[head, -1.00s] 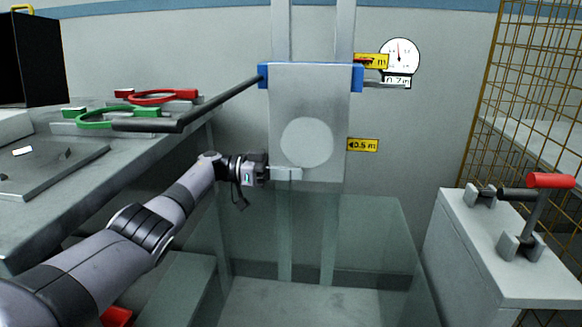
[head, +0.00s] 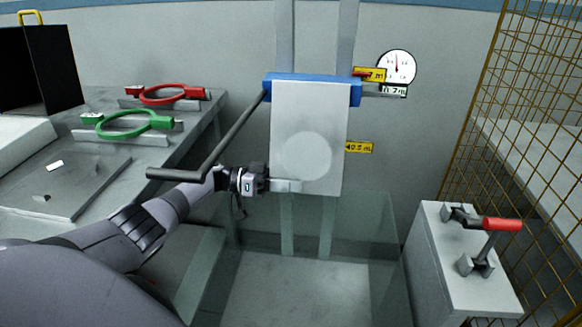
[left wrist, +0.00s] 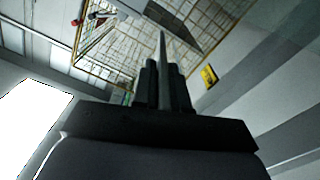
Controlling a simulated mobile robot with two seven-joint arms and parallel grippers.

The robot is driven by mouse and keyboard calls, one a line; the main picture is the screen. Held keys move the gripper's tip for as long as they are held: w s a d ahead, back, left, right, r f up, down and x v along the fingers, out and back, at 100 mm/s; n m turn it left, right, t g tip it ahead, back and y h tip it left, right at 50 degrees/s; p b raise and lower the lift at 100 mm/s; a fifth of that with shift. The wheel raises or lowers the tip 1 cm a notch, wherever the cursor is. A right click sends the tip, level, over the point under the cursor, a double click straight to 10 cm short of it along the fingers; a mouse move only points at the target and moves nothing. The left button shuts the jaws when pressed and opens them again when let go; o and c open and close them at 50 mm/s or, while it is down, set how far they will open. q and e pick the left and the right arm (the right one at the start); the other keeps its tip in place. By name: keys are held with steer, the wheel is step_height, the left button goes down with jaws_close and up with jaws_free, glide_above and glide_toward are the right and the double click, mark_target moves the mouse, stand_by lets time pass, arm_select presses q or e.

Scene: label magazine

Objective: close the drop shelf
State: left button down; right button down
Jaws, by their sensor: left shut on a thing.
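The drop shelf (head: 305,115) is a pale flat panel with a lighter round disc (head: 305,155). It hangs below a blue crossbar (head: 310,88) on two upright rails. A small pale tab (head: 287,186) stands out at its lower left. My left gripper (head: 268,184) is shut on this tab. In the left wrist view, the dark fingers (left wrist: 164,88) close around a thin grey piece. A dark cranked lever (head: 237,130) runs from the crossbar's left end, and its handle lies over my left forearm. My right gripper is out of view.
Clear panes stand below the shelf. Yellow height labels (head: 359,147) and a round dial (head: 397,67) are at its right. A bench with red (head: 163,94) and green (head: 127,124) rings is left. A grey box with a red-handled clamp (head: 502,224) and a wire cage are right.

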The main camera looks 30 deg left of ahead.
arm_select(q)
steer(key=s+d+r+n+p, duration=0.2)
steer(key=s+p, duration=0.4)
steer(key=p, duration=0.4)
steer(key=shift+d+r+n, duration=0.4)
steer(key=shift+r+n, duration=0.5)
steer(key=shift+r, duration=0.2)
steer(key=c, duration=1.2)
jaws_free()
steer(key=shift+s, duration=0.1)
steer(key=shift+c, duration=0.2)
